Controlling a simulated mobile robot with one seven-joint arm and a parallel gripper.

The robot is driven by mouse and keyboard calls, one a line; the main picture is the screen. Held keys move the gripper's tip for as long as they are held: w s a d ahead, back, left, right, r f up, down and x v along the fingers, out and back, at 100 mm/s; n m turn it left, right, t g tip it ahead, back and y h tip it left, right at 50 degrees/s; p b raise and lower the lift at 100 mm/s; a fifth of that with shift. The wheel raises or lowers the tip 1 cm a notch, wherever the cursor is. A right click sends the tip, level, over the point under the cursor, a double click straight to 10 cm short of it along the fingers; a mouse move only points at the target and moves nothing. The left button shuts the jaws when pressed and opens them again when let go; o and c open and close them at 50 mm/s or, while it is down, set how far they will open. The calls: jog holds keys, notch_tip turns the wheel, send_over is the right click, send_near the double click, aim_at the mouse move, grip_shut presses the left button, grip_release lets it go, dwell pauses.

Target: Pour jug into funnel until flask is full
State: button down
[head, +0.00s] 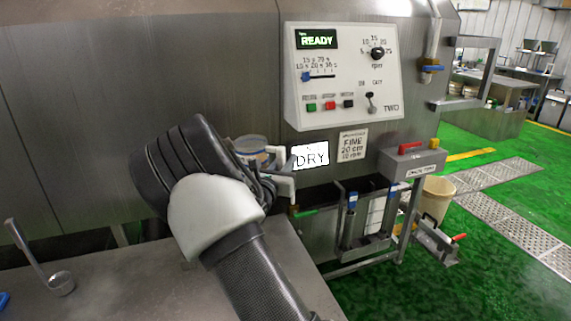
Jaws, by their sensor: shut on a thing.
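A pale, translucent container (252,146), seemingly the jug, shows its upper part just beyond my wrist in the head view. My gripper (272,183) is beside it, above the far right part of the steel table. The dark wrist and white arm link cover much of the gripper and the container's lower part. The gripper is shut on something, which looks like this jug. I cannot make out the contact or the level inside. I cannot pick out the funnel or the flask; they may be hidden behind my arm.
The steel table (130,285) is mostly bare, with a small ladle (62,283) at left. Behind stands a steel drum machine with a control panel (345,75) reading READY. A DRY sign (311,156), a red-handled box (411,160) and a beige bucket (437,195) are to the right.

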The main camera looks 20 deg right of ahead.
notch_tip(320, 180, up, 8)
jog(key=n+t, duration=0.6)
jog(key=n, duration=0.3)
jog(key=shift+d+f+b, duration=0.2)
jog(key=shift+d+b, duration=0.2)
jog(key=shift+b, duration=0.05)
jog(key=shift+a+r+n+t, duration=0.2)
jog(key=shift+n+t, duration=0.1)
jog(key=shift+n, duration=0.3)
dwell(0.4)
jog(key=shift+p, duration=0.35)
notch_tip(320, 180, down, 9)
jog(key=m+g+p, duration=0.3)
jog(key=m+g, duration=0.4)
jog(key=m, duration=0.3)
jog(key=shift+a+m, duration=0.35)
jog(key=shift+m, duration=0.05)
